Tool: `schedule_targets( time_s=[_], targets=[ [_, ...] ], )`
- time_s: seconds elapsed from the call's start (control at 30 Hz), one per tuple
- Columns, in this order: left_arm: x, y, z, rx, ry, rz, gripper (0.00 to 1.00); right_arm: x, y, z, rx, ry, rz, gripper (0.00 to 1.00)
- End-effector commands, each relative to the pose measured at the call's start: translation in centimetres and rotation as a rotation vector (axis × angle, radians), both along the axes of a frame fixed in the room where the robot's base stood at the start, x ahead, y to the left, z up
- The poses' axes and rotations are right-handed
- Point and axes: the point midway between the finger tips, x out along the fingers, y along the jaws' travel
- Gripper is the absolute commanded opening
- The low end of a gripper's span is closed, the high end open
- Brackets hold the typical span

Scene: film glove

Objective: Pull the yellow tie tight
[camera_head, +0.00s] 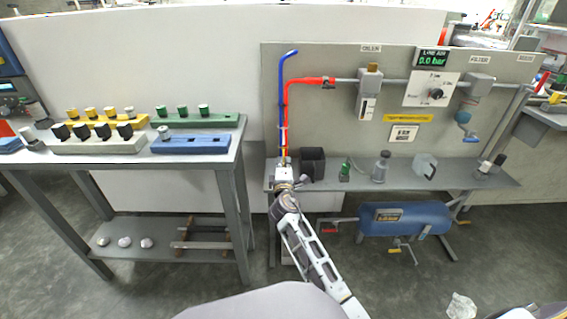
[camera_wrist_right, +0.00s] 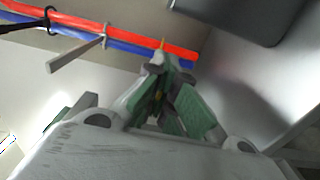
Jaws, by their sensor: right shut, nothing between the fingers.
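A red hose (camera_head: 287,105) and a blue hose (camera_head: 281,90) run down the panel side by side; both also cross the top of the right wrist view, red (camera_wrist_right: 130,37) and blue (camera_wrist_right: 125,47). A small yellow piece, apparently the yellow tie (camera_wrist_right: 163,44), shows at the hoses just beyond my right gripper (camera_wrist_right: 160,75). Its loop is mostly hidden by the fingers, and I cannot tell how tight it is. My right gripper (camera_head: 283,165) is shut and empty, with its fingertips close to the hoses' lower part. My left gripper is not in view.
A grey tie (camera_wrist_right: 104,38) with a long tail and a black tie (camera_wrist_right: 47,20) sit farther along the hoses. A table with colored blocks (camera_head: 190,144) stands left.

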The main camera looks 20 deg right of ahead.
Motion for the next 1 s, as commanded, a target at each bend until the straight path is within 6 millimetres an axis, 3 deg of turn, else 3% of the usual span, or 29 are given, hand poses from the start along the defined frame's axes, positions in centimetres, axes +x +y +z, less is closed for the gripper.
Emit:
schedule_targets(
  time_s=[0.13,0.33,0.67,1.0],
  targets=[
    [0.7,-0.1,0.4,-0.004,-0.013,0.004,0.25,0.0,0.0,0.0,0.000,0.000,0.000,0.00],
    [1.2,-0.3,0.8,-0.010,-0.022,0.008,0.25,0.0,0.0,0.0,0.000,-0.001,0.000,0.25],
    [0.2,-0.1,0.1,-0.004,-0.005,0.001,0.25,0.0,0.0,0.0,0.000,0.000,0.000,0.25],
    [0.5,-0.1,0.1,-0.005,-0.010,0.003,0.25,0.3,-0.1,0.0,0.000,-0.001,0.000,0.25]
  ],
)
